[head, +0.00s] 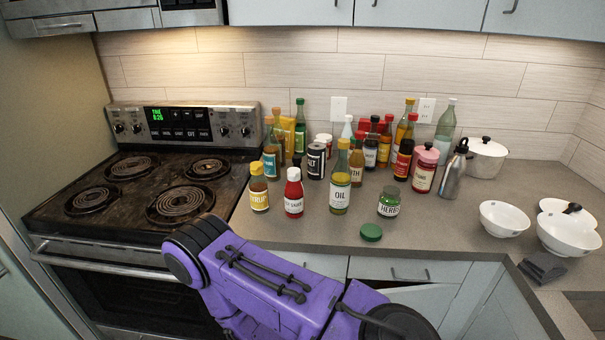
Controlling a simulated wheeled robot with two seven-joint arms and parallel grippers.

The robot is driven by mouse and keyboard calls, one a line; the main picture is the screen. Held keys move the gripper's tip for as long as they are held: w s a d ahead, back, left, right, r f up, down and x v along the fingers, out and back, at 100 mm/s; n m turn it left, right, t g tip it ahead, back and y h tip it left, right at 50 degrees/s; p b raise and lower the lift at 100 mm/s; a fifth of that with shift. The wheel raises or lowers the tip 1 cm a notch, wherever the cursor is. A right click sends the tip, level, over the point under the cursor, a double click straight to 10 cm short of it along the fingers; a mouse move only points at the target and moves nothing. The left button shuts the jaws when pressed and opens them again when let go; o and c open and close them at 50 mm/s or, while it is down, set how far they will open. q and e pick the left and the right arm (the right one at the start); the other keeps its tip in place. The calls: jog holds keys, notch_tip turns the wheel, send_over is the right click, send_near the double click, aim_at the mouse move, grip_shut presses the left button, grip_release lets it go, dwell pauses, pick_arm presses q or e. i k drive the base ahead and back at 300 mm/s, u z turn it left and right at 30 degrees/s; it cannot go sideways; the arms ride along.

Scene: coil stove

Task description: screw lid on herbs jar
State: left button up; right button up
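The herbs jar (389,203) is a small glass jar with a white HERBS label and green contents. It stands upright on the counter near the front edge. A green lid (371,232) lies flat on the counter in front of the jar and slightly left, apart from it. A purple arm link of mine crosses the bottom of the view in front of the counter and stove. Neither gripper shows in the head view.
An oil bottle (340,180), a red sauce bottle (294,193) and a yellow-labelled bottle (259,187) stand left of the jar. More bottles crowd behind. A metal flask (454,173) and white bowls (503,218) are right. Counter between jar and bowls is clear.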

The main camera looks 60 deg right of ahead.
aim_at(388, 204)
jog(key=u, duration=0.15)
jog(key=k, duration=0.8)
jog(key=z, duration=1.55)
jog(key=i, duration=0.25)
